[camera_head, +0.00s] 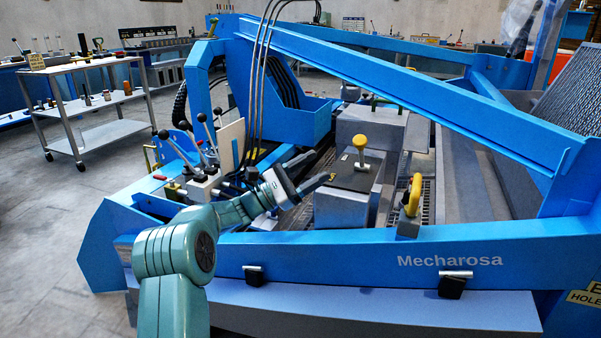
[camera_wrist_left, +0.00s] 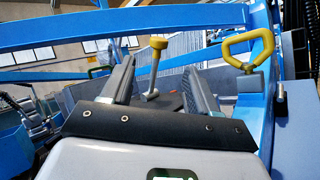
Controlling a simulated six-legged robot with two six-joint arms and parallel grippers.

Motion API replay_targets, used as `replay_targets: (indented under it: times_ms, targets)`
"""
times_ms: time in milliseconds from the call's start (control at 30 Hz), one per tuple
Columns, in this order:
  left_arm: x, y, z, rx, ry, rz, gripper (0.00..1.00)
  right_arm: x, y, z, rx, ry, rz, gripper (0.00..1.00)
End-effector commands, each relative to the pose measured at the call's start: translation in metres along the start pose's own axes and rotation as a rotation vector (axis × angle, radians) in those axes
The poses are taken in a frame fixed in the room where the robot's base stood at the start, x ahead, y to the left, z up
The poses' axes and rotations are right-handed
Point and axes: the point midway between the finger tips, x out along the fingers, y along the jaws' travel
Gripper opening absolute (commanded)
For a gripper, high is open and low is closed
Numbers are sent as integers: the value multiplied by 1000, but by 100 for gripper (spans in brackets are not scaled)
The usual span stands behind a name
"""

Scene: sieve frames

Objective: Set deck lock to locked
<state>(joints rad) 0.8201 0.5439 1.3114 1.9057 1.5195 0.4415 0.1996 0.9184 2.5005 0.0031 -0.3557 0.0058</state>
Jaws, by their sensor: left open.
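A short lever with a yellow knob (camera_head: 360,143) stands on a dark plate on top of a grey box (camera_head: 343,205) inside the blue machine frame. A yellow loop handle (camera_head: 413,195) stands on a grey block to the right of it. No label shows which one is the deck lock. My left gripper (camera_head: 313,171) is open and empty, just left of the knobbed lever in the head view. In the left wrist view the yellow knob (camera_wrist_left: 158,43) and its stem appear between the two fingers, beyond them, apart. The loop handle (camera_wrist_left: 248,50) is to the right.
Black-knobbed levers (camera_head: 190,150) stand left of my gripper on the machine. Black hoses (camera_head: 258,85) hang behind it. A blue diagonal beam (camera_head: 400,85) crosses above the grey box, and the blue front beam (camera_head: 340,250) lies in front. A shelf cart (camera_head: 95,105) stands at back left.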

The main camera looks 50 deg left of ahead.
Motion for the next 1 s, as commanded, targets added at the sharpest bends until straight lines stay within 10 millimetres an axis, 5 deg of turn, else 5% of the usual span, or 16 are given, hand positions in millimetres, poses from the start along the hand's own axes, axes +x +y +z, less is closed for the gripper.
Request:
replay_targets:
  times_ms: [300,1000]
  targets:
    - [-34,0,0,1,1,-1,60,-6,-3,2,-5,-4,-1,43]
    - [-34,-1,0,0,0,-1,60,-5,-3,2,-5,-4,-1,43]
